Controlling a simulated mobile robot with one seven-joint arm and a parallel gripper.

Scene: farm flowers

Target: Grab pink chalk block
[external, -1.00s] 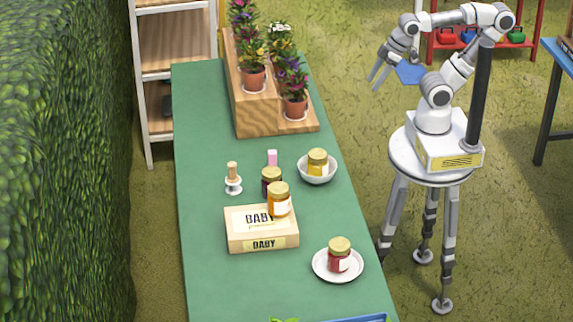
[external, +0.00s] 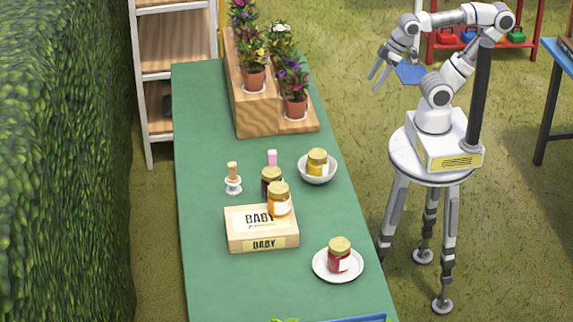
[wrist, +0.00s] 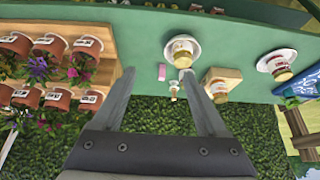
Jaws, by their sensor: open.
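The pink chalk block (external: 272,157) stands on the green table, just behind a dark jar and left of a white bowl. In the wrist view the pink block (wrist: 162,72) shows beyond and between my fingers, well away from them. My gripper (external: 378,79) is open and empty, raised to the right of the table in the external view. In the wrist view its two long fingers (wrist: 158,78) are spread apart with nothing between them.
A dark jar (external: 271,180) is close in front of the block. A bowl (external: 318,173) with a yellow jar, an egg cup (external: 233,181), a BABY box (external: 262,240) with an orange jar and a plate (external: 325,271) stand around. A wooden flower stand (external: 256,118) is behind.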

